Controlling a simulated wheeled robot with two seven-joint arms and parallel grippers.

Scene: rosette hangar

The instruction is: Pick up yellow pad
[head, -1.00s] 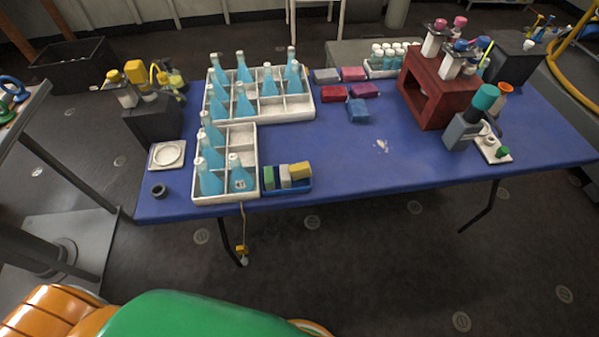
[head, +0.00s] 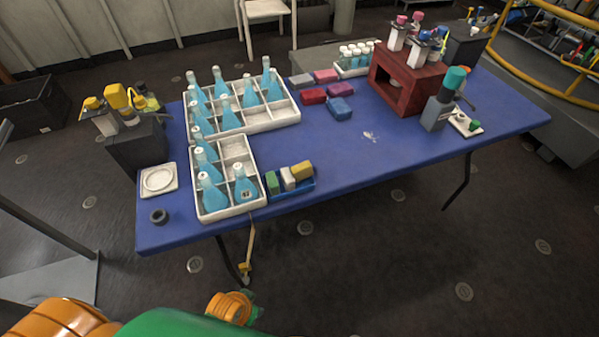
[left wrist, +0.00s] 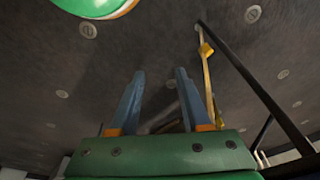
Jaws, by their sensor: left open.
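The yellow pad (head: 302,170) stands at the right end of a small blue tray (head: 296,192) near the front edge of the blue table. A white-grey pad (head: 288,178) and a green pad (head: 271,183) stand beside it in the same tray. In the left wrist view my left gripper (left wrist: 160,75) is open with nothing between its fingers, over dark floor. The pad and tray are not visible in that view. The left fingers cannot be made out in the head view. My right gripper is not in view.
White divided crates (head: 262,116) with blue bottles stand left of and behind the tray. Several coloured pads (head: 338,108) lie farther back. A yellow-ended strap (head: 245,268) hangs below the table's front edge. The middle and front right of the table (head: 400,150) are mostly clear.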

